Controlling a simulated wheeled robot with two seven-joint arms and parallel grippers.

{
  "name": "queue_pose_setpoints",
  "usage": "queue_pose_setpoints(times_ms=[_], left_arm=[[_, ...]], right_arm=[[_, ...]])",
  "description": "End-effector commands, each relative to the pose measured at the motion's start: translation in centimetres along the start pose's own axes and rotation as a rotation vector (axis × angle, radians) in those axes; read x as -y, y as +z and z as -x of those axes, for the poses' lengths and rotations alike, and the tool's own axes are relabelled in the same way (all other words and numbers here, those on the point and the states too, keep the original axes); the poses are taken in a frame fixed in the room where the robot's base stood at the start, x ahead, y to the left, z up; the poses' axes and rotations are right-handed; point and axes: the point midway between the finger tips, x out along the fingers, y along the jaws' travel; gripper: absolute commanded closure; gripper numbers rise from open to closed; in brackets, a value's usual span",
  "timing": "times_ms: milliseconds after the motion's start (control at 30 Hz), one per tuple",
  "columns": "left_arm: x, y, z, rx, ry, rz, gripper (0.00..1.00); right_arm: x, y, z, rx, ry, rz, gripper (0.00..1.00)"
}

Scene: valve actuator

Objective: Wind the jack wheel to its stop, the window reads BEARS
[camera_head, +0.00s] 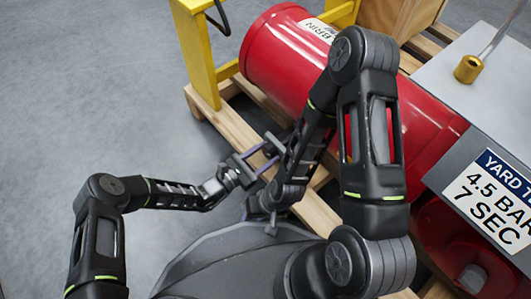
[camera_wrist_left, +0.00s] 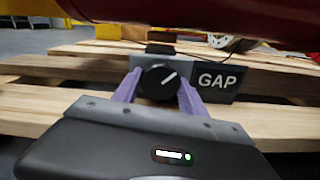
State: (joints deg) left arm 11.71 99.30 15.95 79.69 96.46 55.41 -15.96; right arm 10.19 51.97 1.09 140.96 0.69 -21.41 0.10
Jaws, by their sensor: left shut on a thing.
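In the left wrist view, a round black wheel (camera_wrist_left: 160,81) with a white pointer line sits on the front of a grey housing (camera_wrist_left: 204,62). The pointer slants up to the right. A dark window (camera_wrist_left: 217,82) right of the wheel reads GAP. My left gripper (camera_wrist_left: 158,84) has its purple fingers on either side of the wheel, shut on it. In the head view, my left gripper (camera_head: 263,157) is at the pallet's near edge, and the wheel cannot be made out there. My right gripper (camera_head: 262,207) is low at centre, mostly hidden, its jaws unclear.
A wooden pallet (camera_head: 213,118) carries a large red cylinder (camera_head: 275,62) and a yellow frame (camera_head: 195,50). A grey panel with a sign (camera_head: 490,200) reading 4.5 BAR 7 SEC stands at right. My right arm passes in front of the cylinder. Grey floor at left is clear.

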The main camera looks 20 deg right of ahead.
Motion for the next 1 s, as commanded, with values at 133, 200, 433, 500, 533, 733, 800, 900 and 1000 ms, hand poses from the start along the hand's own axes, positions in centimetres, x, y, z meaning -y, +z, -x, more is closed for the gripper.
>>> queue_pose_setpoints(times_ms=[133, 200, 433, 500, 533, 733, 800, 900, 1000], left_arm=[[-0.08, -0.02, 0.02, 0.000, 0.001, -0.006, 0.91], [-0.08, -0.02, 0.02, 0.000, 0.001, -0.005, 0.91], [-0.07, -0.02, 0.03, 0.000, 0.001, -0.004, 0.43], [-0.06, -0.02, 0.02, 0.000, 0.001, -0.004, 0.37], [-0.06, -0.02, 0.02, 0.000, 0.001, -0.004, 0.35], [-0.03, -0.01, 0.01, 0.000, 0.000, -0.003, 0.29], [-0.02, -0.01, 0.01, 0.000, 0.000, -0.003, 0.29], [-0.04, 0.03, 0.17, -0.001, 0.000, -0.003, 0.29], [-0.08, 0.11, 0.83, -0.001, 0.001, -0.003, 0.29]], right_arm=[[0.00, 0.01, 0.01, 0.000, 0.000, 0.000, 0.64], [0.00, 0.01, 0.00, 0.000, 0.000, 0.000, 0.64], [0.01, 0.01, 0.00, 0.000, 0.000, 0.000, 0.64], [0.00, 0.00, 0.00, 0.000, 0.000, 0.000, 0.64], [0.00, 0.00, 0.00, 0.000, 0.000, 0.000, 0.64], [0.01, 0.00, 0.01, 0.000, 0.000, 0.000, 0.64], [0.01, 0.00, 0.01, 0.000, 0.000, 0.000, 0.64], [0.04, -0.01, 0.11, 0.000, 0.000, 0.000, 0.64], [0.17, 0.01, 0.43, 0.000, 0.000, 0.000, 0.64]])
